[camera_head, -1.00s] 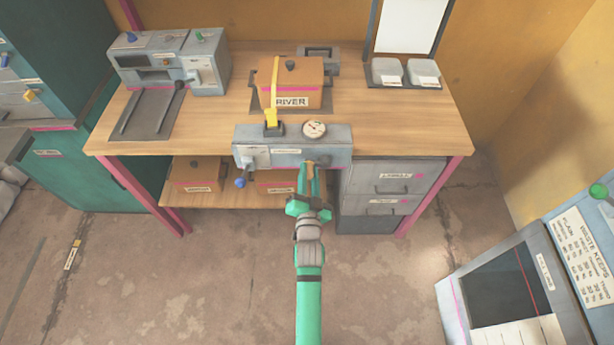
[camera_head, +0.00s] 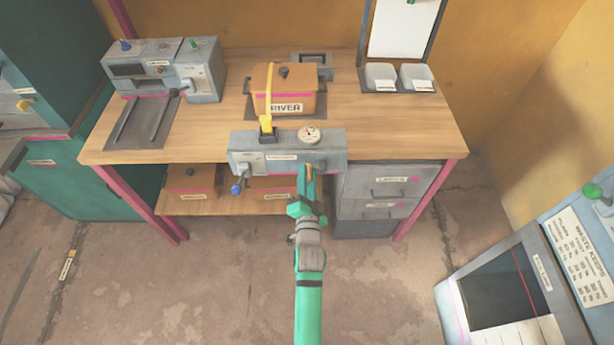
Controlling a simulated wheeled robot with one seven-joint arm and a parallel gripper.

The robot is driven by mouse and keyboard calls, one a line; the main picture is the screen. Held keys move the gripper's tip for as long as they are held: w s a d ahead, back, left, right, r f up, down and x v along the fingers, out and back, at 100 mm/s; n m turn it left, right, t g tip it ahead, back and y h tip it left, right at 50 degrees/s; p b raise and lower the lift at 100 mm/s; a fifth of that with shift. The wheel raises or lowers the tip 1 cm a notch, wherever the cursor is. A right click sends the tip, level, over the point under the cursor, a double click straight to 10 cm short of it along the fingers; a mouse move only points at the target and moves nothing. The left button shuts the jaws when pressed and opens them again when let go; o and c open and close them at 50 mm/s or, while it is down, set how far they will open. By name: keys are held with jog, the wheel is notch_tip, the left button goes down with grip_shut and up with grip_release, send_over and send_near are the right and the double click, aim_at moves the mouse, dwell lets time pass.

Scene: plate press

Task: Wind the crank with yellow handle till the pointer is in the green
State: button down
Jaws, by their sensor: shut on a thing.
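The grey press unit (camera_head: 288,157) is mounted at the front edge of the wooden bench. A round white dial (camera_head: 308,135) sits on its top right; its pointer and any green zone are too small to read. My gripper (camera_head: 306,178) is at the right part of the unit's front face, just below the dial. It is shut on the crank handle, which is mostly hidden between the fingers; the handle's colour is hard to make out. A second crank with a blue knob (camera_head: 237,188) hangs at the unit's left front, apart from my gripper.
Grey drawers (camera_head: 378,190) are under the bench, right of my gripper. A grey machine (camera_head: 165,70) is at back left. The floor in front is open.

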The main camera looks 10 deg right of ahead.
jog(key=c, duration=1.5)
grip_release()
jog(key=shift+o, duration=0.2)
jog(key=shift+s, duration=0.1)
jog(key=s+a, duration=0.1)
jog(key=s, duration=0.9)
jog(key=shift+s, duration=0.3)
